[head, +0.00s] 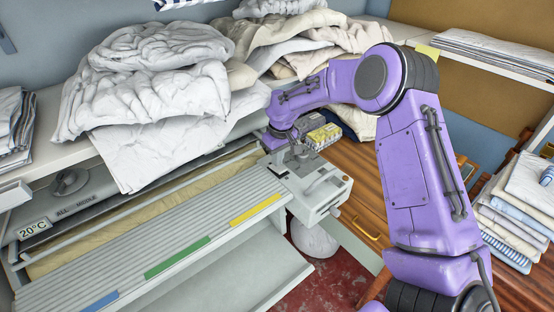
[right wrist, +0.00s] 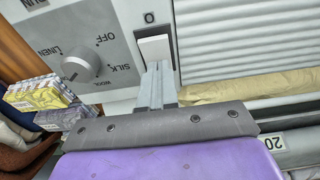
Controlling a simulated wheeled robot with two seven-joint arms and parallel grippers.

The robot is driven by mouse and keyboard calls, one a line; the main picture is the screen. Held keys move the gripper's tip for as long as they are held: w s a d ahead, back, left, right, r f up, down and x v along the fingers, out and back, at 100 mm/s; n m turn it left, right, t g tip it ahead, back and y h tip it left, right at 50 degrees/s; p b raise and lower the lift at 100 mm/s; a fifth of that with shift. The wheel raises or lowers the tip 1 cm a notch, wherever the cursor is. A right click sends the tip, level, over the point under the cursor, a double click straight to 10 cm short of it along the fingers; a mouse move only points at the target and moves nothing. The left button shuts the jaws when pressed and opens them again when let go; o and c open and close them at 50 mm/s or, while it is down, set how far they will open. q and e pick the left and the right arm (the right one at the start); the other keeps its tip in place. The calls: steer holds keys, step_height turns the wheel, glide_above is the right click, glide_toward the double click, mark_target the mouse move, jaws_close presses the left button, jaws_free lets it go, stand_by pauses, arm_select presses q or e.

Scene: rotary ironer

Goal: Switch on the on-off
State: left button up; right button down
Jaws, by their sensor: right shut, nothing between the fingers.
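The on-off switch (right wrist: 152,50) is a white rocker in a dark frame on the grey control panel (right wrist: 112,25), with a "0" printed beside it. In the right wrist view, my right gripper (right wrist: 158,70) is shut and empty. Its fingertips overlap the lower edge of the switch; I cannot tell whether they touch it. In the head view, my right gripper (head: 297,150) is over the control box at the right end of the rotary ironer (head: 322,192). The switch cannot be made out clearly there. My left gripper is not in view.
A dial (right wrist: 82,68) marked OFF, LINEN, SILK and WOOL sits beside the switch. Yellow and grey boxes (head: 324,135) stand behind the control box. White bedding (head: 150,85) is piled on the shelf at left. Folded linen (head: 520,205) lies at right.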

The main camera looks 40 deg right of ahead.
mark_target(280, 169)
step_height(280, 169, up, 10)
steer(key=s+b, duration=0.1)
steer(key=shift+s+f, duration=0.15)
stand_by(0.5)
